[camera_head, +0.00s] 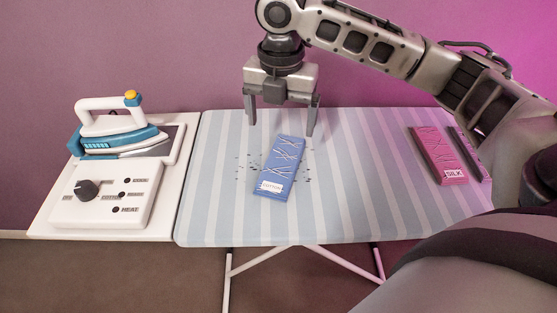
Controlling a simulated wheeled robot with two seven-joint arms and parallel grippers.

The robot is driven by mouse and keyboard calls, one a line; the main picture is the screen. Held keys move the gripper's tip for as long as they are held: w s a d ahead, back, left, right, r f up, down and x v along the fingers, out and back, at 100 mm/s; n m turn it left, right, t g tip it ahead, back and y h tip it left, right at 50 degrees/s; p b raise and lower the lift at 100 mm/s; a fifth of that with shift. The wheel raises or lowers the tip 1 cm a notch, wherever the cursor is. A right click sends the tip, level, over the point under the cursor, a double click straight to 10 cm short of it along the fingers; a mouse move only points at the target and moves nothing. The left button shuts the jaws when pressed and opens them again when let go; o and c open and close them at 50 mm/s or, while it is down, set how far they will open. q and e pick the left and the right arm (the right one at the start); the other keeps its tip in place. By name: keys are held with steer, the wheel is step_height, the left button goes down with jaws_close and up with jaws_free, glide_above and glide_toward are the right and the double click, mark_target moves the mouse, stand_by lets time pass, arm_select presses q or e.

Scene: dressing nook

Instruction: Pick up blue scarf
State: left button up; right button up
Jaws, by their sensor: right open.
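The blue scarf (281,165) lies folded flat and slightly slanted on the striped ironing board (215,205). It has pale crossing crease lines and a white label that seems to read "COTTON". My right gripper (281,128) comes in from the upper right and points down over the far end of the scarf. Its two fingers are spread apart, one on each side of the scarf's far end, with nothing between them that I can see held. My left gripper is not in view.
A white and teal iron (118,135) rests on a white stand at the left, behind a control panel (105,195) with a black knob. A red folded cloth (436,150) labelled "SILK" lies at the right, beside a dark strip. Small dark specks surround the scarf.

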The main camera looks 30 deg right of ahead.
glide_above(281, 164)
steer(key=f, duration=0.5)
steer(key=shift+w+f, duration=0.15)
steer(key=shift+w, duration=0.05)
steer(key=shift+s+f, duration=0.2)
steer(key=shift+f, duration=2.5)
steer(key=c, duration=1.1)
